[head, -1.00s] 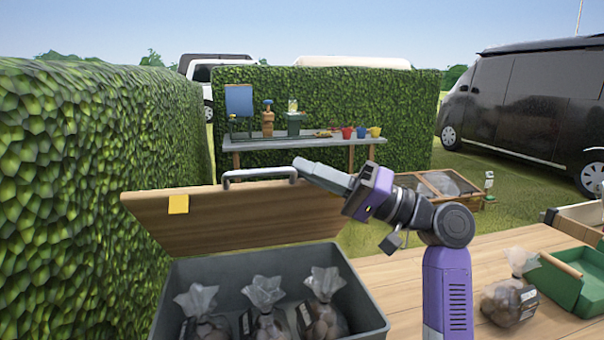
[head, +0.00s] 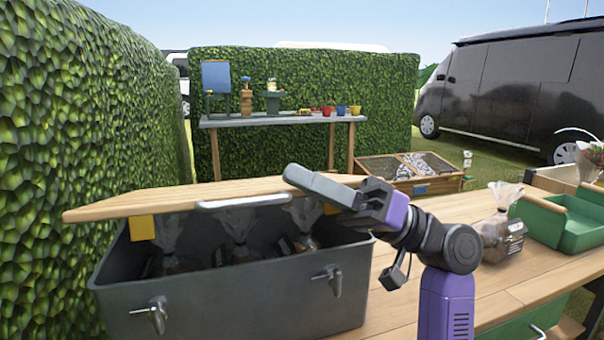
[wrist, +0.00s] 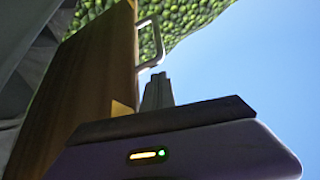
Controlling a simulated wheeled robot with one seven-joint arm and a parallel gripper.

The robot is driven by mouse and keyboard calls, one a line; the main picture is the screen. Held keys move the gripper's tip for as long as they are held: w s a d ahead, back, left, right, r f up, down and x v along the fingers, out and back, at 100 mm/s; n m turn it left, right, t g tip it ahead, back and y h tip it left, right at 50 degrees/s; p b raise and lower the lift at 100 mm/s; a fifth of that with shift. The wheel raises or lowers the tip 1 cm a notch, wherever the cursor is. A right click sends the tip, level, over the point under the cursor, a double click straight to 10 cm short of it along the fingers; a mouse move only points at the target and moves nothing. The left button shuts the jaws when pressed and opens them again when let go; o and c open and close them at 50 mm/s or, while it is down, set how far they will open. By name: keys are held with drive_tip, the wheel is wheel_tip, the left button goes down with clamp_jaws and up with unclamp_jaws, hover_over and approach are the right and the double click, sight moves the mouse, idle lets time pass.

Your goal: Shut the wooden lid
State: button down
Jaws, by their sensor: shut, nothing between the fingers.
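The wooden lid (head: 185,200) is hinged on a grey box (head: 240,290) and is partly open, tilted low over it with a gap at the front. Its grey bar handle (head: 243,201) is on the front edge. My gripper (head: 300,175) is shut and empty, lying over the lid's right part just right of the handle; whether it touches the lid is unclear. In the wrist view the lid (wrist: 85,75) stands left of my gripper (wrist: 155,82), with the handle (wrist: 152,40) close beyond the fingertips. Bags (head: 240,235) sit inside the box, partly hidden by the lid.
The box has two metal latches (head: 155,314) on its front. A bag (head: 500,228) and a green tray (head: 565,235) stand on the wooden table (head: 430,300) to the right. A hedge (head: 60,130) rises close on the left.

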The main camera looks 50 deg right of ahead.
drive_tip(key=shift+s+a+f+b, duration=0.15)
drive_tip(key=shift+f+b, duration=0.15)
drive_tip(key=shift+f, duration=0.25)
drive_tip(key=shift+s+f+b, duration=0.15)
drive_tip(key=shift+f+b, duration=0.1)
drive_tip(key=shift+f, duration=0.25)
